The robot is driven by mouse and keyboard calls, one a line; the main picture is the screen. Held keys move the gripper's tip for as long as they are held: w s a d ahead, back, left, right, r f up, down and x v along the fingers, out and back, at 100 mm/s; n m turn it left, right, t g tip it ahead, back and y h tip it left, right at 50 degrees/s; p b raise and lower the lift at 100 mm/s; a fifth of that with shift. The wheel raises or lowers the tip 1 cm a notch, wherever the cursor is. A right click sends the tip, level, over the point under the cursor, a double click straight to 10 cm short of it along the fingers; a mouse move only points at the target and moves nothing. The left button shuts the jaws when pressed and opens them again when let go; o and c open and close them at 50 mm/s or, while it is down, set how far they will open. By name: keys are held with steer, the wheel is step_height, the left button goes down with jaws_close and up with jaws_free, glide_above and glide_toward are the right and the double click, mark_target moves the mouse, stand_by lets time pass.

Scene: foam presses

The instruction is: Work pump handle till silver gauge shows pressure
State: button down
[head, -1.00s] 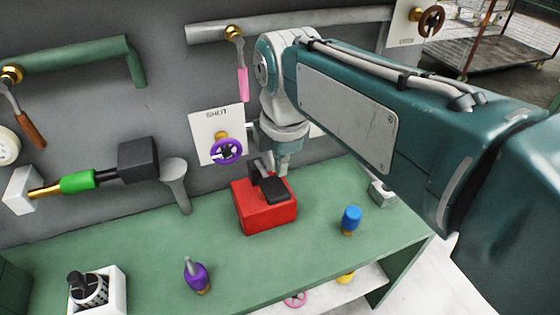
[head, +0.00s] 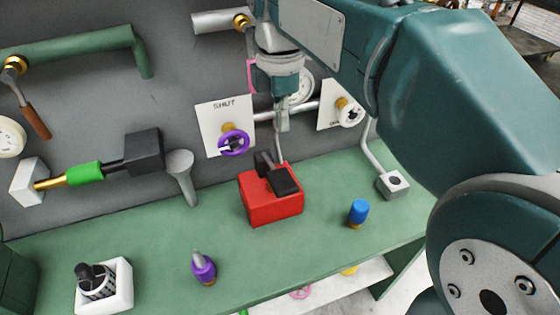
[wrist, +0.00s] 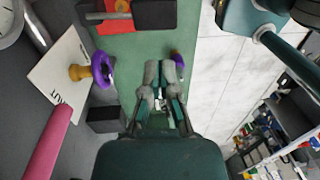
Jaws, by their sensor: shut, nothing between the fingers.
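My gripper (head: 283,128) is in front of the wall, just above and behind the red box (head: 270,208). It points down, and its fingers are together and empty; they also show in the wrist view (wrist: 160,85). The red box bears a black lever-like part (head: 283,180); whether my gripper touches it I cannot tell. A round pale gauge (head: 303,86) on the wall is partly hidden behind my gripper, its reading unclear. A cream gauge (head: 10,137) is at the far left. A bar with a green grip (head: 82,177) sticks out at left. Which part is the pump handle is not clear.
A purple wheel (head: 233,142) sits on a SHUT plate, and a white wheel (head: 350,112) is to its right. A purple knob (head: 203,268), a blue knob (head: 358,212) and a white-based switch (head: 103,285) stand on the green bench (head: 150,245).

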mark_target(284, 182)
steer(key=shift+g, duration=0.3)
steer(key=f, duration=1.2)
steer(key=shift+s+d+f, duration=0.1)
steer(key=shift+s+f, duration=0.3)
